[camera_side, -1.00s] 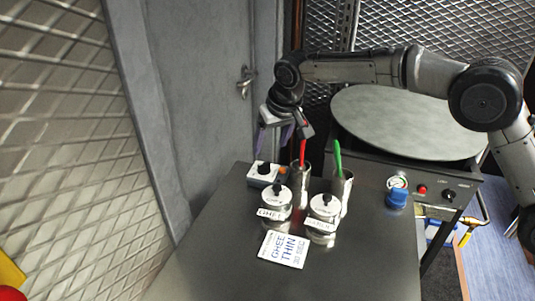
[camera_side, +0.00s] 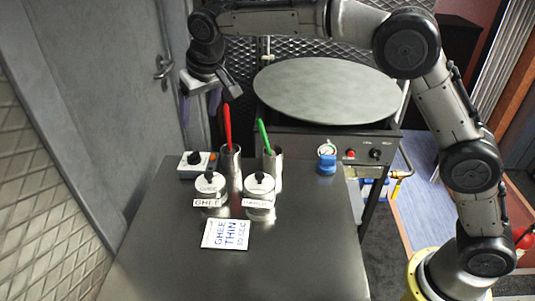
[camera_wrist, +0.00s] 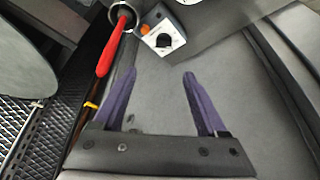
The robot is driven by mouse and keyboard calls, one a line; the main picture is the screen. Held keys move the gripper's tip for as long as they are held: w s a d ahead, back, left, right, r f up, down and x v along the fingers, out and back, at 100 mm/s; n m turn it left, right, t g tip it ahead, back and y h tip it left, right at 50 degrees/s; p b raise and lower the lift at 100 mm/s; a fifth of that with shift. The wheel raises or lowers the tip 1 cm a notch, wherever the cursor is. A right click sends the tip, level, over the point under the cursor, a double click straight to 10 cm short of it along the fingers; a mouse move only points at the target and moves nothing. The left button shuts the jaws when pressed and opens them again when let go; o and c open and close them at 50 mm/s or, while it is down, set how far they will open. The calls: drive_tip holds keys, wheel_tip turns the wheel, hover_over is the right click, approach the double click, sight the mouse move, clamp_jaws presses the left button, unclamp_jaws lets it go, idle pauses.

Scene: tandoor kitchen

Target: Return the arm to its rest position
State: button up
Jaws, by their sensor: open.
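My gripper (camera_side: 206,100) is raised above the far left part of the steel table in the side view, behind and above the control box. In the wrist view its two purple fingers (camera_wrist: 158,88) stand wide apart with nothing between them. My arm reaches in from the right, over the round griddle. No object touches the fingers.
A red-handled tool (camera_side: 227,125) and a green-handled tool (camera_side: 264,137) stand in metal cups. Two lidded jars (camera_side: 209,187) (camera_side: 259,190) and a GHEE THIN card (camera_side: 227,235) are in front. A knob box (camera_side: 197,164) sits left. The round griddle (camera_side: 325,90) is behind; the table's front is clear.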

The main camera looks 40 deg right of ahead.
drive_tip(key=s+d+r+t, duration=0.1)
drive_tip(key=d+r, duration=0.3)
drive_tip(key=r, duration=0.3)
drive_tip(key=s+d+r+m+t, duration=0.1)
drive_tip(key=s+d+r, duration=0.3)
drive_tip(key=s+d, duration=0.3)
drive_tip(key=s+d+r+m, duration=0.1)
drive_tip(key=s+d+r, duration=0.35)
drive_tip(key=s, duration=0.45)
drive_tip(key=s+d+f, duration=0.2)
drive_tip(key=s+f, duration=0.1)
drive_tip(key=s, duration=0.4)
drive_tip(key=s+d+f, duration=0.2)
drive_tip(key=s+f, duration=0.1)
drive_tip(key=s, duration=0.5)
drive_tip(key=s+f+n+g, duration=0.1)
drive_tip(key=s+f+n, duration=0.1)
drive_tip(key=s+f, duration=0.5)
wheel_tip(320, 180, down, 4)
drive_tip(key=shift+s+r, duration=0.15)
drive_tip(key=shift+s, duration=0.15)
